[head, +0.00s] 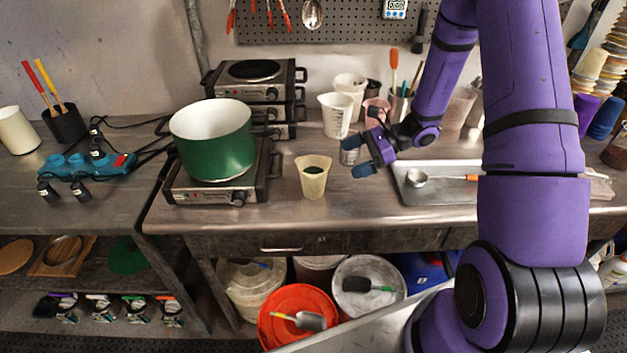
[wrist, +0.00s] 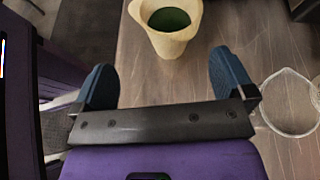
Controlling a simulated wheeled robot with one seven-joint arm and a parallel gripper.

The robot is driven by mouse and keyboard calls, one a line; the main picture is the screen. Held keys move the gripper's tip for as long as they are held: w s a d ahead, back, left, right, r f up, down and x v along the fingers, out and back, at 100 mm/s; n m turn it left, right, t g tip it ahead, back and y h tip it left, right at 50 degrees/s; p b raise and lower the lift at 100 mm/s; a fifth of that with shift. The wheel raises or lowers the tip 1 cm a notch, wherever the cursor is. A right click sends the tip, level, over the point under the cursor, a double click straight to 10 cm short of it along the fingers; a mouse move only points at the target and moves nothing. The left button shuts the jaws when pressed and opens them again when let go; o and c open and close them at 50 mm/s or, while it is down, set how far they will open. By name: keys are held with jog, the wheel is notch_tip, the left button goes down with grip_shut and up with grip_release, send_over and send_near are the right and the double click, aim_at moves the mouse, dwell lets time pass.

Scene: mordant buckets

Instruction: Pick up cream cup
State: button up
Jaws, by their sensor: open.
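The cream cup (head: 313,180) stands upright on the workbench, just right of the hot plate with the green pot. In the wrist view the cream cup (wrist: 166,28) is at the top middle, with dark green inside. My gripper (head: 362,170) is to the right of the cup in the head view, apart from it. In the wrist view my gripper (wrist: 160,80) has its two blue fingers spread wide. The cup lies beyond the fingertips, roughly in line with the gap, and nothing is between the fingers.
A green pot (head: 212,150) sits on a hot plate (head: 222,187) left of the cup. A clear cup (head: 350,154) stands close behind my gripper; a clear rim (wrist: 290,103) shows at right in the wrist view. A metal tray (head: 440,188) with a ladle lies to the right. Bench in front of the cup is clear.

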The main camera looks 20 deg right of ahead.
aim_at(319, 178)
jog(key=f, duration=0.1)
jog(key=f+m, duration=0.1)
jog(key=d+f+t, duration=0.1)
jog(key=shift+w+m, duration=0.3)
jog(key=shift+w, duration=0.05)
jog(key=shift+f, duration=0.3)
jog(key=shift+w+a+f, duration=0.15)
jog(key=shift+a+f, duration=0.1)
jog(key=shift+a, duration=0.05)
jog(key=x, duration=0.4)
jog(key=shift+w+a+f, duration=0.1)
jog(key=shift+a, duration=0.2)
jog(key=x, duration=0.4)
jog(key=shift+s+a, duration=0.15)
jog(key=shift+s, duration=0.1)
jog(key=shift+w+a+f, duration=0.1)
jog(key=shift+w+a, duration=0.1)
jog(key=shift+a, duration=0.3)
jog(key=shift+c, duration=0.5)
